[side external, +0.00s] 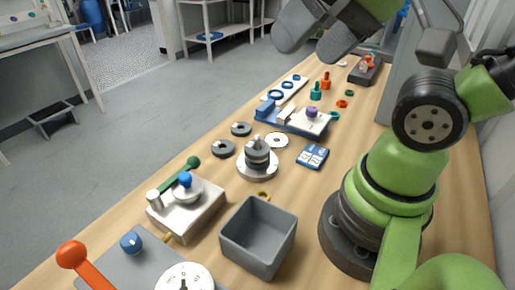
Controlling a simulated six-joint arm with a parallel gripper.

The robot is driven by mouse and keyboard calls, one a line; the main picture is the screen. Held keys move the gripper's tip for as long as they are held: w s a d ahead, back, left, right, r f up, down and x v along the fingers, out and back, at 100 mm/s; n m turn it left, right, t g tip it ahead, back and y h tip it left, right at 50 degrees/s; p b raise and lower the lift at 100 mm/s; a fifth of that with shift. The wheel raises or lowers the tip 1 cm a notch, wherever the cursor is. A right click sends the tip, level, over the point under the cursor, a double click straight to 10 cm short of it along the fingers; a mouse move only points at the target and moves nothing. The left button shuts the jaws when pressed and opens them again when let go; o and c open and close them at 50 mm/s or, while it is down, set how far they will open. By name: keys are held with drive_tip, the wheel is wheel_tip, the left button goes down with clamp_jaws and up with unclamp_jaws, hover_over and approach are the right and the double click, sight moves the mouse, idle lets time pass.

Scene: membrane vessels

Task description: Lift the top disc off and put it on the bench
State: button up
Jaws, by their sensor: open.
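A stack of grey discs stands on a round pale base (257,172), with a narrow post at its top. The top disc (257,145) is a pale grey ring around the post, above darker discs. My gripper (311,46) shows at the top edge as two thick grey fingers, apart, with nothing visible between them. It is above and away from the stack, and its upper part is cut off by the frame. The wooden bench (319,200) has bare wood right of the stack.
Loose dark rings (223,149) and a white disc (276,140) lie by the stack. A grey bin (258,235), a white box with a green lever (187,204) and a blue card (312,156) are close. A blue-and-white fixture (295,119) stands behind.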

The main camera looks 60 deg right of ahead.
drive_tip(key=shift+o, duration=0.2)
drive_tip(key=shift+w, duration=0.1)
drive_tip(key=g+h, duration=0.2)
drive_tip(key=g, duration=0.5)
hover_over(256, 141)
drive_tip(key=shift+n, duration=0.4)
drive_tip(key=f, duration=1.5)
drive_tip(key=shift+s+d, duration=0.2)
drive_tip(key=shift+d, duration=0.15)
wheel_tip(256, 141, down, 6)
drive_tip(key=shift+d+r, duration=0.15)
drive_tip(key=shift+r, duration=0.1)
drive_tip(key=shift+w+f, duration=0.25)
drive_tip(key=shift+f, duration=1.15)
drive_tip(key=shift+w+f, duration=0.2)
drive_tip(key=shift+f, duration=1.2)
drive_tip(key=c, duration=1)
drive_tip(key=shift+r, duration=0.1)
